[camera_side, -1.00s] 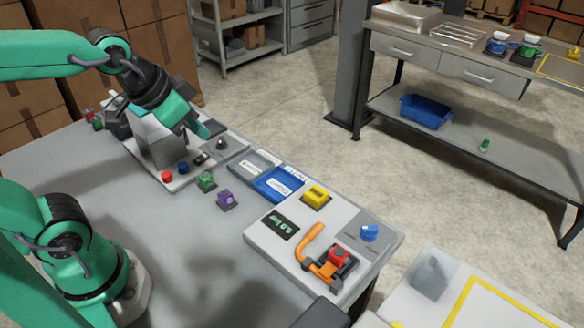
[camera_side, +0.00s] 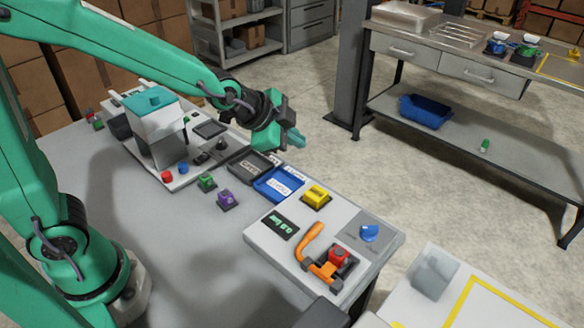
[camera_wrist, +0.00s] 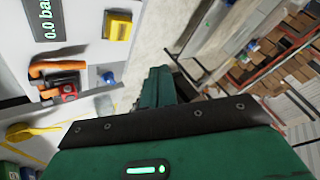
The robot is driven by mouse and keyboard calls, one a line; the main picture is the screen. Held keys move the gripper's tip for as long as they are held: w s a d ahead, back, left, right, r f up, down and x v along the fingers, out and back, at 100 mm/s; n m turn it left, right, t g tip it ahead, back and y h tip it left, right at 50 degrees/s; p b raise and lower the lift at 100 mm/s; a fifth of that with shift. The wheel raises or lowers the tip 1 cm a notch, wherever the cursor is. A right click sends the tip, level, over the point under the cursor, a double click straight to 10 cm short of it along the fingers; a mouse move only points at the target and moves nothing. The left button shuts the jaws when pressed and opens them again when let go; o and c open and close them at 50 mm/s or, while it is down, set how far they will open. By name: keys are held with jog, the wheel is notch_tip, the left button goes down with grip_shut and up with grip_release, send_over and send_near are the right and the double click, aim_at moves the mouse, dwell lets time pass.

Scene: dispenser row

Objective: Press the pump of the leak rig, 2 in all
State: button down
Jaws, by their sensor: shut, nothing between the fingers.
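The leak rig looks to be the pale panel (camera_side: 268,250) at the table's right end, with a display (camera_side: 280,225) that reads 0.0 bar in the wrist view (camera_wrist: 52,22). It carries a yellow block (camera_side: 317,196), an orange lever (camera_side: 312,240) beside a red block (camera_side: 339,257), and a blue knob (camera_side: 369,233). I cannot tell which part is the pump. My gripper (camera_side: 296,139) is shut and empty, in the air behind the rig and above the label trays. In the wrist view my gripper (camera_wrist: 160,88) is apart from the yellow block (camera_wrist: 118,27).
A blue tray (camera_side: 272,190) and a dark tray (camera_side: 243,172) lie left of the rig. Purple (camera_side: 227,199) and green (camera_side: 207,182) blocks stand on the table. A grey machine with a teal top (camera_side: 152,101) stands farther left. A workbench (camera_side: 470,120) is behind.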

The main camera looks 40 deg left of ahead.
jog(key=shift+w+d+f+m, duration=1)
jog(key=shift+w+d+f, duration=0.3)
jog(key=shift+d, duration=0.15)
send_near(319, 192)
jog(key=shift+w+d+f, duration=0.15)
jog(key=shift+w+f, duration=0.35)
jog(key=shift+w, duration=0.3)
jog(key=shift+w+d+f, duration=0.15)
jog(key=shift+w+f, duration=0.35)
jog(key=shift+w, duration=0.35)
jog(key=shift+w+d+f, duration=0.1)
jog(key=shift+w+f, duration=0.45)
jog(key=shift+w, duration=0.25)
jog(key=shift+d+f, duration=0.15)
jog(key=shift+f, duration=1.1)
dwell(1.5)
jog(key=shift+r, duration=0.1)
dwell(0.3)
jog(key=shift+r, duration=1.15)
